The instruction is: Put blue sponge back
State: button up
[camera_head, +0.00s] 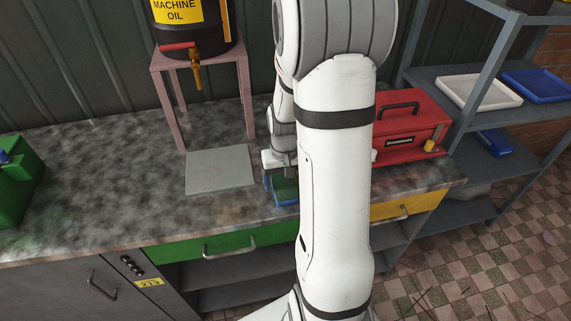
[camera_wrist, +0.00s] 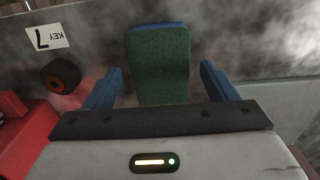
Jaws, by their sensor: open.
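The blue sponge (camera_wrist: 158,62) has a green upper face and a blue edge. In the wrist view it lies between the two blue fingers of my gripper (camera_wrist: 161,68), with a gap on each side. In the head view the sponge (camera_head: 286,188) is on the worktop near its front edge, partly hidden by my arm. My gripper (camera_head: 281,183) is right over it there, pointing down. The jaws are open and not closed on the sponge.
A red toolbox (camera_head: 408,125) stands to the right on the worktop. A grey square plate (camera_head: 220,170) lies to the left, beside a pink stand (camera_head: 160,90) bearing an oil drum. A shelf with a white tray (camera_head: 478,92) and a blue tray (camera_head: 540,84) is at right.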

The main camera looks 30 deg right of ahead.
aim_at(285, 186)
notch_tip(285, 186, up, 10)
jog(key=s+a+r+n+t, duration=0.3)
jog(key=s+a+r, duration=0.4)
jog(key=s+a, duration=0.4)
jog(key=shift+s+a+r, duration=0.3)
jog(key=shift+s+a, duration=0.1)
jog(key=shift+s, duration=0.2)
